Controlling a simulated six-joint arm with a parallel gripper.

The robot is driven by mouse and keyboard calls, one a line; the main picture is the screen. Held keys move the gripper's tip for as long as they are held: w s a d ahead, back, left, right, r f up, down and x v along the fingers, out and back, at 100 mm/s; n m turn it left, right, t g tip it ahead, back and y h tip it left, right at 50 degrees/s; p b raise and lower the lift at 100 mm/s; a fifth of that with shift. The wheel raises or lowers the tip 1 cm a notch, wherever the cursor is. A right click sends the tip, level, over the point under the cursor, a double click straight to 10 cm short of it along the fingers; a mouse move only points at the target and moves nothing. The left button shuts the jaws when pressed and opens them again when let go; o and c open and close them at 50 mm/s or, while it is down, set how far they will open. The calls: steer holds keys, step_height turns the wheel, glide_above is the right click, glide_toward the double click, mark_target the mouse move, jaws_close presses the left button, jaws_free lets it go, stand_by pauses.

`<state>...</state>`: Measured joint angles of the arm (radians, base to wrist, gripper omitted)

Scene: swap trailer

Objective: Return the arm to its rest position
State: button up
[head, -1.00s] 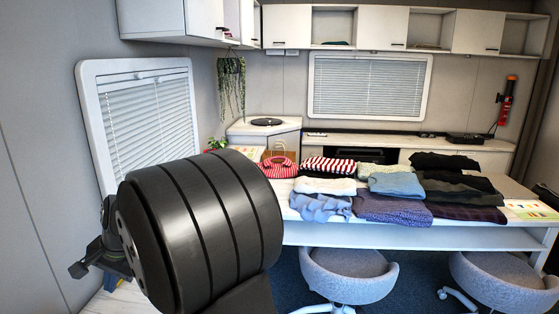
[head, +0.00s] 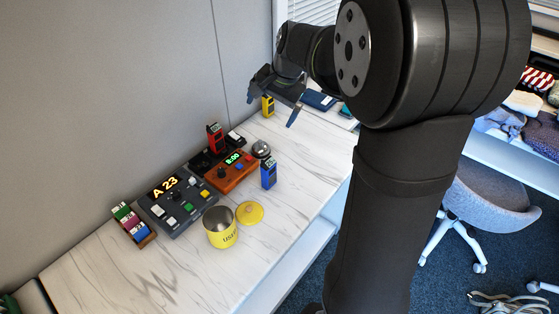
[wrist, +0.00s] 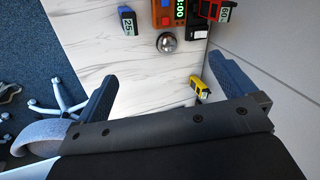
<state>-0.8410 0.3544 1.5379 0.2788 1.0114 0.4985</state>
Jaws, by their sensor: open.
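My gripper (head: 272,103) is open over the far end of the marble-patterned counter (head: 290,225) in the head view, with my dark arm reaching in from the right. A small yellow device (head: 267,106) stands close to the gripper in the head view. It also shows beside the right-hand finger in the wrist view (wrist: 200,88), where I cannot tell whether they touch.
A blue device (head: 268,173), red device (head: 215,139), orange clock box (head: 231,170), dark "A 23" panel (head: 178,204), colored-block rack (head: 133,225), open yellow canister (head: 220,228) and its lid (head: 249,213) occupy the counter. A wall borders it. A grey chair (head: 485,195) stands right.

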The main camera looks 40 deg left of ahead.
steer(key=f+n+h, duration=0.1)
steer(key=f+n, duration=0.4)
steer(key=s+f+n+h, duration=0.1)
steer(key=f+n, duration=0.4)
steer(key=a+f+n+h, duration=0.1)
steer(key=f+n+h, duration=0.1)
steer(key=f+n, duration=0.3)
steer(key=shift+s+f, duration=0.3)
steer(key=shift+f, duration=0.1)
steer(key=shift+r, duration=0.1)
step_height(320, 180, up, 10)
stand_by(0.5)
stand_by(0.4)
